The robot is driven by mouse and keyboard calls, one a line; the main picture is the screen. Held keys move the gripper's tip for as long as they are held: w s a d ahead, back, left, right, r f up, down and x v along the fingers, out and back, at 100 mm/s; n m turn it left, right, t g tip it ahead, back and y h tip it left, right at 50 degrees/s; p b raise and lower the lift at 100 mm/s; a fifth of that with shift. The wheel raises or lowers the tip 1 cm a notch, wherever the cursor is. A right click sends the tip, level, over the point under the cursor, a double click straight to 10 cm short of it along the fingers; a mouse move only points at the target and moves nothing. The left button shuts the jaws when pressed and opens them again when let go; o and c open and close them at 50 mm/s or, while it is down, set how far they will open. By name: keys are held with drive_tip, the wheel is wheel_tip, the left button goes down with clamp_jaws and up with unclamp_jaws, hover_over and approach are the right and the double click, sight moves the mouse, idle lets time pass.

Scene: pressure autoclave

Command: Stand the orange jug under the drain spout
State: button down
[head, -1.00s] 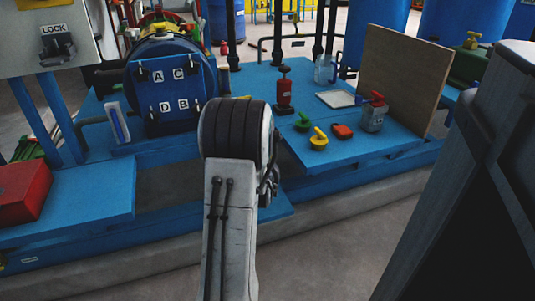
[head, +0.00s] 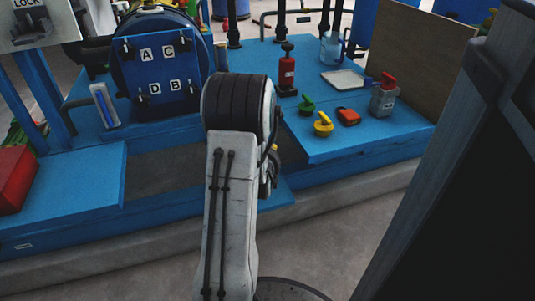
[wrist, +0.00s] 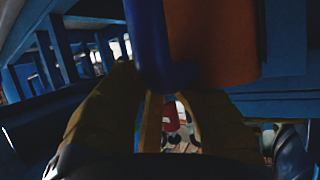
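In the wrist view an orange-brown block-like body (wrist: 215,40), which looks like the orange jug, fills the upper middle, cut off by the top edge. An upright rounded blue part (wrist: 147,40) stands along its left side, and I cannot tell whether it belongs to the jug. My gripper's brownish fingers (wrist: 170,98) reach up to the lower end of these, with a gap between them. Whether they grip anything is unclear. In the head view my arm hides the gripper and the jug. I cannot make out the drain spout in either view.
The blue autoclave door (head: 160,68) marked A, C, D, B is behind my arm. The blue bench to the right holds a red-topped grey padlock (head: 385,97), a yellow knob (head: 323,124) and a red bottle-like item (head: 287,70). A red box (head: 14,178) lies at left. Dark structure fills the right.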

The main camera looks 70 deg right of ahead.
drive_tip(key=c, duration=1.9)
unclamp_jaws()
drive_tip(key=o, duration=0.5)
drive_tip(key=shift+r, duration=0.15)
